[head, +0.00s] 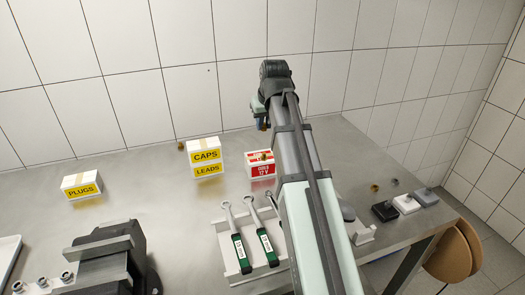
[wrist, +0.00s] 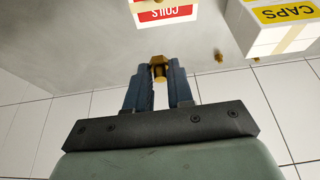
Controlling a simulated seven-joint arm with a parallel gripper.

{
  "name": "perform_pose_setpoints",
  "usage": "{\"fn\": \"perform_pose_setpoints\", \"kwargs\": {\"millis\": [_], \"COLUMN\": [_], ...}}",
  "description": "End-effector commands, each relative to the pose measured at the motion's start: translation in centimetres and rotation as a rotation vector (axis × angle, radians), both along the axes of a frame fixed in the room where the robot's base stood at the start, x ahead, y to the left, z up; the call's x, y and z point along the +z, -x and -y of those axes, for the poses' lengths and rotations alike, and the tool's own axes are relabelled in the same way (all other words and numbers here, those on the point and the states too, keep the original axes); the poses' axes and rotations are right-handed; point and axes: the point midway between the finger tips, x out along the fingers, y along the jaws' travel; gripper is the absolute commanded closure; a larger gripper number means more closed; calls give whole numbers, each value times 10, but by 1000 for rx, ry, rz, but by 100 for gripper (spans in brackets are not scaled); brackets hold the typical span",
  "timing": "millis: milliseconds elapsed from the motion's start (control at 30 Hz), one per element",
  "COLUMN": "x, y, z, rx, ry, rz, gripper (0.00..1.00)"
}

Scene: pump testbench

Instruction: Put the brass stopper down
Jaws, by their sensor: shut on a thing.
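My gripper (wrist: 159,72) is shut on the brass stopper (wrist: 158,68), which shows between the fingertips in the wrist view. In the head view my gripper (head: 262,122) is small and high, above and behind the red and white coils box (head: 262,170), partly hidden by my arm. The stopper's lower end and its gap to any surface cannot be judged.
The coils box also shows in the wrist view (wrist: 166,13). A caps box (head: 204,156) sits on a leads box (head: 208,170), with a small brass piece (head: 181,146) behind. A plugs box (head: 82,185) stands left. Wrenches (head: 236,240) lie in front. Bare bench (head: 150,165) lies between boxes.

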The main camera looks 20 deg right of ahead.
Motion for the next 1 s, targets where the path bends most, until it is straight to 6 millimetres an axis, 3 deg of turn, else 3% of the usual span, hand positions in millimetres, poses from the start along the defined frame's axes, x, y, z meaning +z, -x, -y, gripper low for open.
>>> {"fn": "perform_pose_setpoints", "kwargs": {"millis": [300, 800, 1000], "x": [-47, -89, -90], "y": [1, 1, 0], "z": [0, 0, 0], "rx": [0, 1, 1], "ry": [0, 0, 0], "rz": [-2, -1, 0], "gripper": [100, 100, 100]}}
